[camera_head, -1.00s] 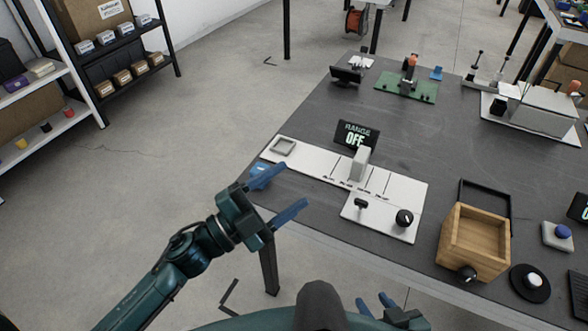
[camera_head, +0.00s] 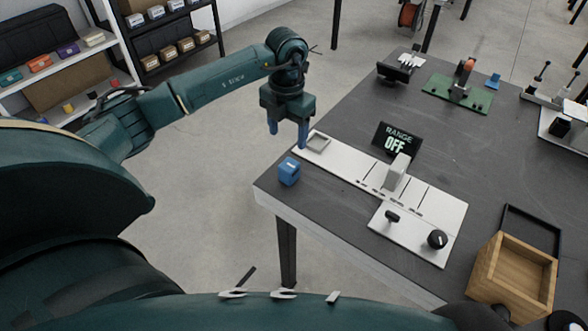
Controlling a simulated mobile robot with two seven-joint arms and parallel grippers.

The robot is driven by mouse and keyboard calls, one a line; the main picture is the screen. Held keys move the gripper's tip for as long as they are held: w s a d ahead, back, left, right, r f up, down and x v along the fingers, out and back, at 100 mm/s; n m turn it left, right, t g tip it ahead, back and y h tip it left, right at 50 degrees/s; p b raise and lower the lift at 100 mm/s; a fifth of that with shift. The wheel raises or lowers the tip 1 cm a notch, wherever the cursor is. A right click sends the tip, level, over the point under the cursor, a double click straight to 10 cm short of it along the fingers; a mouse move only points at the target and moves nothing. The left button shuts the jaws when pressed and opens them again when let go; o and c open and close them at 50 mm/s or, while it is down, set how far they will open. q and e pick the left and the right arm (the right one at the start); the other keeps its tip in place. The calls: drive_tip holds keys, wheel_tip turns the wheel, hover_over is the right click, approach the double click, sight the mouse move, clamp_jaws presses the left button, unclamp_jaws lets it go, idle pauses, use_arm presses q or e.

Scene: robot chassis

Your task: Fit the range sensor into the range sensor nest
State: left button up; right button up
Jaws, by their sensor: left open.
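A small blue block (camera_head: 289,172), which looks like the range sensor, sits on the dark table's left corner, in front of a white panel (camera_head: 343,167). A raised square frame (camera_head: 317,142), which looks like the nest, is at the panel's far left end; its inside looks empty. My left gripper (camera_head: 288,134) points down with its two blue fingers apart and nothing between them. In the picture it is just above the block and left of the frame; its exact height is unclear. My right gripper is not in view.
A black display (camera_head: 397,140) reading "RANGE OFF" stands behind the panel. A light upright block (camera_head: 396,173), a small black lever (camera_head: 392,217) and a black knob (camera_head: 437,239) are on the panel. A wooden box (camera_head: 513,276) stands at right. The table behind the display has free room.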

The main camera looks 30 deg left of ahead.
sight(289, 164)
use_arm(q)
wheel_tip(289, 164, down, 10)
drive_tip(key=shift+d+r+p, duration=0.15)
drive_tip(key=shift+r+p, duration=0.1)
drive_tip(key=shift+p, duration=0.45)
drive_tip(key=c, duration=1.1)
